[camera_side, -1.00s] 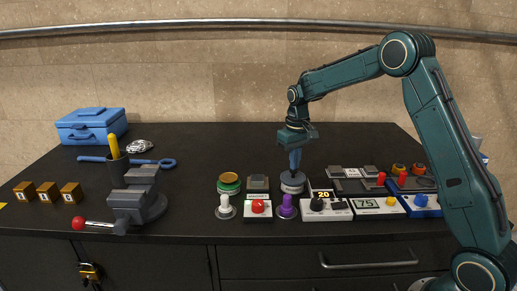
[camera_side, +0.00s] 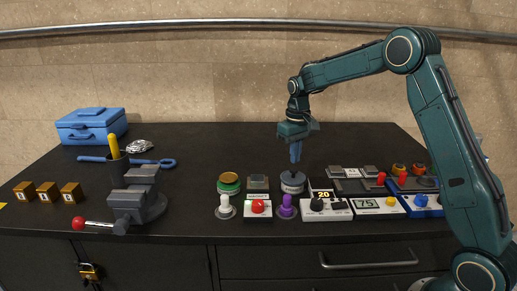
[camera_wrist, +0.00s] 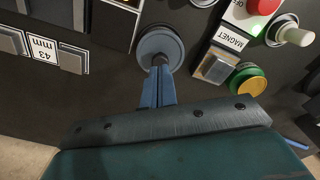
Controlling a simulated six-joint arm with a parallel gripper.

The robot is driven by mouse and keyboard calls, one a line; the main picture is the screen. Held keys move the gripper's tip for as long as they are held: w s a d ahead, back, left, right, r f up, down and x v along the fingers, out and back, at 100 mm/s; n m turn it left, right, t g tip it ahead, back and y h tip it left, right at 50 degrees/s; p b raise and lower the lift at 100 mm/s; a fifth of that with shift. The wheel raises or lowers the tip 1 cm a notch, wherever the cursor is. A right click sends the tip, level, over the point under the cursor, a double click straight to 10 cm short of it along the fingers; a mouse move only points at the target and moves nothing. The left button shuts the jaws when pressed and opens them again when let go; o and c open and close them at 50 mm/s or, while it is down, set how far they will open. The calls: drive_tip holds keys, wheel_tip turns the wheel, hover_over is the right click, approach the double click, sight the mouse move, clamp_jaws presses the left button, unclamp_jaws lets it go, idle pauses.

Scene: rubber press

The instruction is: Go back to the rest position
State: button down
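My gripper (camera_side: 296,152) is above the bench, just over a round grey disc-shaped device (camera_side: 292,183). Its blue fingers point down and look close together, with nothing seen between them. In the wrist view the two blue fingers (camera_wrist: 158,86) lie side by side, and the grey disc (camera_wrist: 160,46) shows just beyond their tips. A small gap seems to separate the fingertips from the disc in the side view.
Around the gripper stand a green and yellow button (camera_side: 229,183), a red magnet button (camera_side: 258,207), a purple knob (camera_side: 287,207) and several control boxes. A grey vise (camera_side: 138,196), wooden blocks (camera_side: 47,191) and a blue toolbox (camera_side: 91,125) are at left.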

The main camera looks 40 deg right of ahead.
drive_tip(key=shift+r, duration=2.35)
drive_tip(key=s+a+r+n+t, duration=0.1)
drive_tip(key=s+a+r, duration=0.35)
drive_tip(key=s, duration=0.25)
drive_tip(key=s+a+r+t, duration=0.2)
drive_tip(key=s+a+r, duration=0.25)
drive_tip(key=s, duration=0.25)
drive_tip(key=s+a+f+t, duration=0.1)
drive_tip(key=s+a, duration=0.1)
drive_tip(key=s, duration=0.6)
drive_tip(key=s+a+f+n+t, duration=0.1)
drive_tip(key=s+a, duration=0.1)
drive_tip(key=s, duration=0.7)
drive_tip(key=shift+s+a+t, duration=0.2)
drive_tip(key=shift+t, duration=0.1)
drive_tip(key=shift+f, duration=0.1)
